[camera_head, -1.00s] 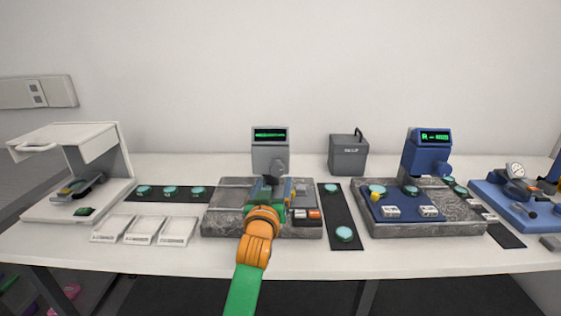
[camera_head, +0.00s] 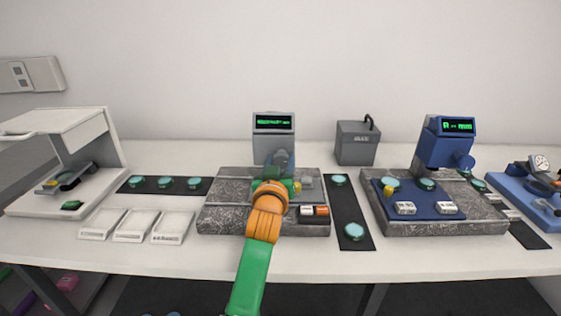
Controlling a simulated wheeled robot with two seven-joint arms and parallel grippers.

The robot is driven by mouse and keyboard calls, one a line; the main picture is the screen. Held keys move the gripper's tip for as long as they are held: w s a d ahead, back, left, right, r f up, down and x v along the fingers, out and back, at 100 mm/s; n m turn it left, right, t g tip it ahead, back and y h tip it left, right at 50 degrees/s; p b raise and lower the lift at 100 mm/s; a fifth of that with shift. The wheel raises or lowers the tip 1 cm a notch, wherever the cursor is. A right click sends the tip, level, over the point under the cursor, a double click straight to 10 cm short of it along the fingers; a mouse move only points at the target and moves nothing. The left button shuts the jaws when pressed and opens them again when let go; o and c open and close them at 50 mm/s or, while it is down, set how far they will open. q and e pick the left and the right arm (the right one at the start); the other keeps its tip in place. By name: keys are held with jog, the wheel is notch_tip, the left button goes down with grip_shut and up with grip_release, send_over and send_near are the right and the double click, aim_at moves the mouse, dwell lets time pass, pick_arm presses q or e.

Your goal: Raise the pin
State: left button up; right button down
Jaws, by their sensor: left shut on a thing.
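My left gripper (camera_head: 272,180) reaches in over the granite base (camera_head: 222,213) of the grey instrument (camera_head: 273,142) at the middle of the table. My orange wrist and green forearm cover most of the jaws. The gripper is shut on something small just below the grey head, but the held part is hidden. I cannot make out the pin clearly; it may be the part at the jaws. The grey instrument's screen (camera_head: 273,122) shows green text. My right gripper is not in view.
A blue instrument (camera_head: 440,147) on a second granite base stands at right. Dark mats with teal discs (camera_head: 165,183) lie between the stations. White trays (camera_head: 133,225) lie at front left, beside a white hooded device (camera_head: 62,160). A grey box (camera_head: 357,143) stands behind.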

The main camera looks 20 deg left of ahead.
pick_arm(q)
grip_shut()
jog(key=shift+r+m+p, duration=0.15)
jog(key=shift+m+p, duration=0.55)
jog(key=shift+p, duration=0.1)
jog(key=shift+m+p, duration=1.1)
jog(key=shift+m, duration=0.1)
jog(key=m+g+p, duration=0.1)
jog(key=m+p, duration=0.2)
jog(key=m, duration=0.2)
jog(key=m+y+p, duration=0.1)
jog(key=m+p, duration=0.1)
jog(key=m, duration=0.3)
jog(key=shift+m+g+p, duration=0.35)
jog(key=shift+m+g, duration=0.05)
jog(key=m, duration=0.1)
jog(key=m+p, duration=0.1)
jog(key=m, duration=0.1)
jog(key=m+y, duration=0.1)
jog(key=m, duration=0.1)
jog(key=shift+f, duration=0.25)
